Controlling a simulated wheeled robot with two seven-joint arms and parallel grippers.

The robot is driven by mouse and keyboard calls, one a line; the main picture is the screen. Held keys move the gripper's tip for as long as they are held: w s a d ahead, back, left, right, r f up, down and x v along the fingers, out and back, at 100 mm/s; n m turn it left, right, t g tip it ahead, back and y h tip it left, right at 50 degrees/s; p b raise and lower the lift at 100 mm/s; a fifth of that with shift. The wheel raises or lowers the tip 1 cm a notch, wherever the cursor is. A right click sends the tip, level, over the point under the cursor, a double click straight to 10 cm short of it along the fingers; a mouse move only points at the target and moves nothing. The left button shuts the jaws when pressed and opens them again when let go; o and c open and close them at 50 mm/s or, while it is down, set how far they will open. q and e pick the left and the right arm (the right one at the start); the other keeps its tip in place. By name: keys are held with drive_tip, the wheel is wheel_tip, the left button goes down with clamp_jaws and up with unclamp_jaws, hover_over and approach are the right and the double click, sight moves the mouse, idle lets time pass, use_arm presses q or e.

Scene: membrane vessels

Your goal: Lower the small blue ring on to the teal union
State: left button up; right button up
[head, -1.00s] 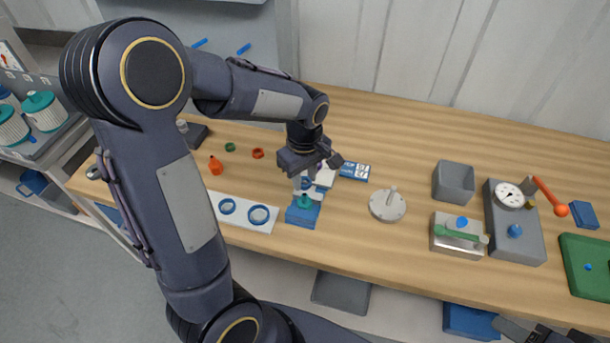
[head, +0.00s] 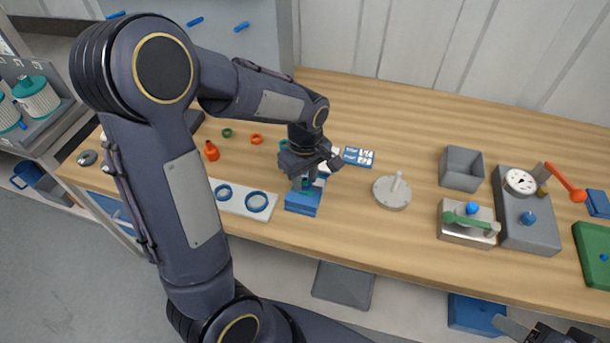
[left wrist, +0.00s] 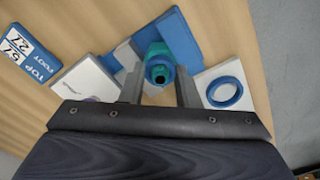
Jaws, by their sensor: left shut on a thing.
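The teal union (left wrist: 153,50) stands on a blue block (head: 302,204), which also shows in the left wrist view (left wrist: 181,40). My left gripper (head: 305,182) is directly over the union, pointing down. In the left wrist view its two fingers (left wrist: 160,86) are closed on the small blue ring (left wrist: 160,72). The ring lies in line with the union, with teal showing behind and inside it. I cannot tell whether they touch. In the head view the gripper hides the ring and most of the union. Part of my right gripper (head: 541,332) shows at the bottom right edge.
Left of the block, a white plate (head: 240,199) carries two larger blue rings. A blue-and-white label card (head: 358,156) lies behind, and a grey round base with a peg (head: 392,192) stands to the right. Farther right are a grey bin (head: 461,169) and a gauge fixture (head: 527,218).

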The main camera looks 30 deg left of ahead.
use_arm(q)
drive_tip(key=shift+f, duration=0.15)
drive_tip(key=o, duration=1)
wheel_tip(320, 180, up, 8)
drive_tip(key=shift+f, duration=0.15)
drive_tip(key=shift+s, duration=0.1)
idle(0.3)
